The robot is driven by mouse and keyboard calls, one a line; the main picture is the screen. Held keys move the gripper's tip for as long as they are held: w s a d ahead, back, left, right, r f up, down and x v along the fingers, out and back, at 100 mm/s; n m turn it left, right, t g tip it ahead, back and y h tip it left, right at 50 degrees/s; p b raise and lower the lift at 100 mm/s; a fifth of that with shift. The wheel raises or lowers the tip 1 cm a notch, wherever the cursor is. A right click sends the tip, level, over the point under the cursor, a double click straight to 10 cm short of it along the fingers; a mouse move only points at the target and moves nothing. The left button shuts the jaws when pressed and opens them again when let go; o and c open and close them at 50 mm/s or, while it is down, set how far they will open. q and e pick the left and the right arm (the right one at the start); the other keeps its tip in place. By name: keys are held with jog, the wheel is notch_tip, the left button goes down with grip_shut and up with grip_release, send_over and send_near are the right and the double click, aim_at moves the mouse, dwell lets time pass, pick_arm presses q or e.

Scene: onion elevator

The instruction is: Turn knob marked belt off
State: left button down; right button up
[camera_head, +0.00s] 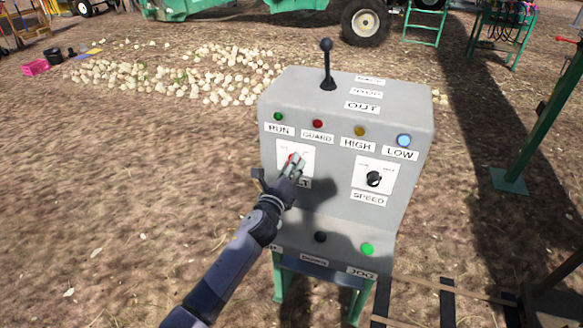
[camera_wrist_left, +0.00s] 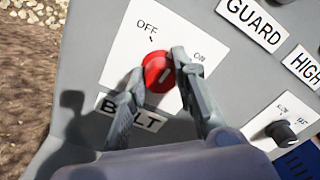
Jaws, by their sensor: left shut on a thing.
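The red belt knob (camera_wrist_left: 156,72) sits on a white plate marked OFF at the upper left and ON at the right, with a BELT label (camera_wrist_left: 131,112) below. It carries a short pale line, whose exact setting I cannot tell. My left gripper (camera_wrist_left: 160,66) is shut on the knob, one finger on each side. In the head view the left gripper (camera_head: 295,164) reaches the upper left of the grey control box (camera_head: 335,205) and partly hides the knob, its plate (camera_head: 283,150) and the label. My right gripper is not in view.
A black SPEED knob (camera_head: 374,179) is to the right. A lever (camera_head: 326,65) stands on top. Lamps line the upper front; a black button (camera_head: 320,237) and a green button (camera_head: 367,249) are below. Pale onions (camera_head: 215,75) lie on the ground behind.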

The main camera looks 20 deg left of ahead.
pick_arm(q)
jog(key=n, duration=0.9)
jog(key=shift+b, duration=0.4)
jog(key=shift+n, duration=0.4)
jog(key=c, duration=1.3)
grip_release()
jog(key=s, duration=1.2)
jog(key=shift+a, duration=0.25)
